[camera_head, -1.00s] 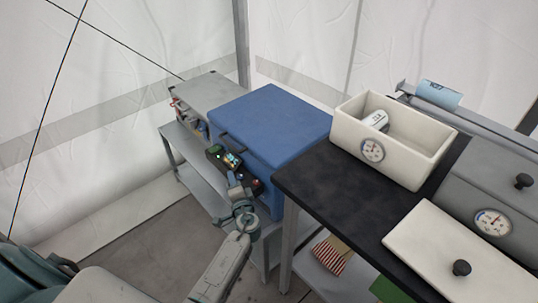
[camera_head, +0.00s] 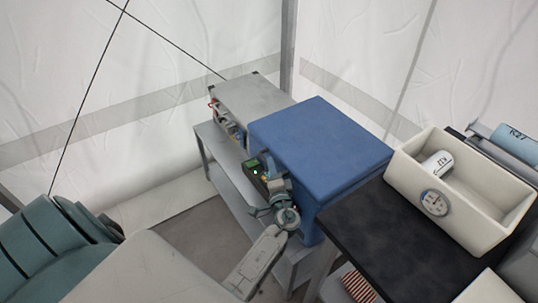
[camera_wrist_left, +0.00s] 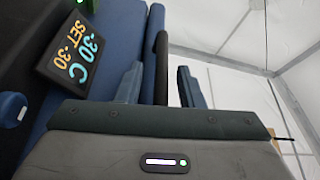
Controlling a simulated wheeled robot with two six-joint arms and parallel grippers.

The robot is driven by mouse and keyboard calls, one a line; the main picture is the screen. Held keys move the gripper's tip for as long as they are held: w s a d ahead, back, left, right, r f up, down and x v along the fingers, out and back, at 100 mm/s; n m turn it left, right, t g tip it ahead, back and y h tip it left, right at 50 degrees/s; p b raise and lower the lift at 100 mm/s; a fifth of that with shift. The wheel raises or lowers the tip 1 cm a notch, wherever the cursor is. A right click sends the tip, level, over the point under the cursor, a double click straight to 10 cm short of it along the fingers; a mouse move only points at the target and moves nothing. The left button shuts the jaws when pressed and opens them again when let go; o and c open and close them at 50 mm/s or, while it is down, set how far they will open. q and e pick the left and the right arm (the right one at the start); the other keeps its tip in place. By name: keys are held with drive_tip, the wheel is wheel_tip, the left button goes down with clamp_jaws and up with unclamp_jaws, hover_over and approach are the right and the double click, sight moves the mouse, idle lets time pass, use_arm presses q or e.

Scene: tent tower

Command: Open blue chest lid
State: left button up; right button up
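The blue chest (camera_head: 318,150) stands in the middle of the head view with its flat lid down. Its dark front panel carries a lit display (camera_head: 258,164). The display reads -30 C, SET -30 in the left wrist view (camera_wrist_left: 78,48). My left gripper (camera_head: 272,180) is at the chest's front, partly hidden by its own arm. In the left wrist view its two fingers (camera_wrist_left: 158,88) are spread apart. A black bar (camera_wrist_left: 162,65), seemingly the handle, shows between them with a visible gap to the right finger. Contact with the left finger cannot be told. My right gripper is not in view.
A black-topped table (camera_head: 370,235) sits close on the right, bearing an open cream box (camera_head: 408,168) with a white canister (camera_head: 437,164) inside. Tent walls close in behind. Floor shows left of the chest.

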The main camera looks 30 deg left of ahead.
use_arm(q)
drive_tip(key=shift+w+a, duration=0.2)
drive_tip(key=shift+w, duration=0.05)
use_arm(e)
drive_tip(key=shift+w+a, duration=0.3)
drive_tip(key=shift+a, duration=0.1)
use_arm(q)
drive_tip(key=shift+s+r, duration=0.1)
clamp_jaws()
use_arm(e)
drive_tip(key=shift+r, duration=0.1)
